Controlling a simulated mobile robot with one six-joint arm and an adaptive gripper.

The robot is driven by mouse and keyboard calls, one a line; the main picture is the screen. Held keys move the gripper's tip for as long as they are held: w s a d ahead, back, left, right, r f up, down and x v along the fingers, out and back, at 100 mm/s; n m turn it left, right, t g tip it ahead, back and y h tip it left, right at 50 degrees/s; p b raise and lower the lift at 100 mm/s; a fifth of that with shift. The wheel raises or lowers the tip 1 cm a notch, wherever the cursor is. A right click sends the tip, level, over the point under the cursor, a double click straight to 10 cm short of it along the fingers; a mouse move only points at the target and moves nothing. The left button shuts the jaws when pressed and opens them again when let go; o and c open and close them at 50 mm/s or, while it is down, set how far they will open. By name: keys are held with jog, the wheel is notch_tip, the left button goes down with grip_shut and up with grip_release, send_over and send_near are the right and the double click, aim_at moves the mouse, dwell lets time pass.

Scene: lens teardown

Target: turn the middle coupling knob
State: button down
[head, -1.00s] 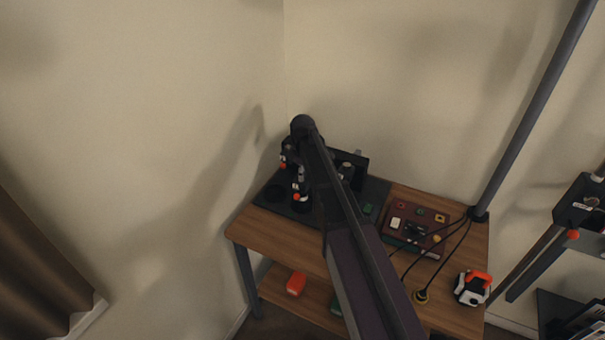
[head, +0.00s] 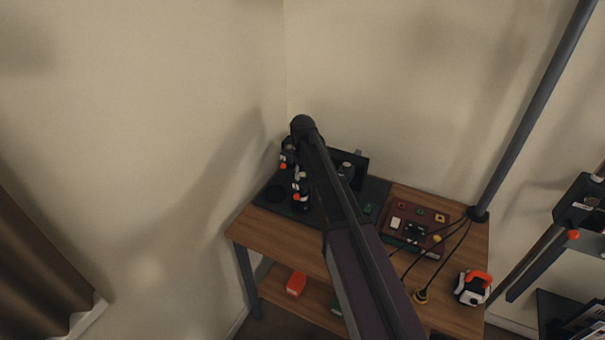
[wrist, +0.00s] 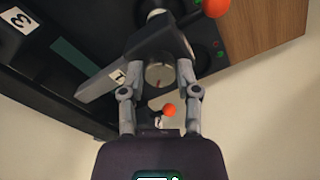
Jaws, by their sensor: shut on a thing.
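A round silver knob (wrist: 158,75) with a small red mark on its face sits between the two fingers of my gripper (wrist: 160,68) in the wrist view. The fingers are shut on it from both sides. A dark bar with a white label "1" (wrist: 119,77) lies just left of it, and a label "3" (wrist: 18,20) shows farther off at the upper left. I cannot tell from these views whether this is the middle knob. In the head view my gripper (head: 299,177) is small and partly hidden by my own arm, over the dark mat (head: 263,203).
Orange balls (wrist: 215,8) (wrist: 169,110) stick out near the fingers. A dark red panel (head: 402,238) with buttons and cables stands right of the mat on the wooden table (head: 255,230). A white and orange device (head: 472,287) sits at the right. A grey pole (head: 530,115) rises behind.

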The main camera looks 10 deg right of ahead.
jog(key=m, duration=0.4)
jog(key=shift+m, duration=0.3)
jog(key=m, duration=0.4)
dwell(0.4)
jog(key=shift+c, duration=1.7)
grip_release()
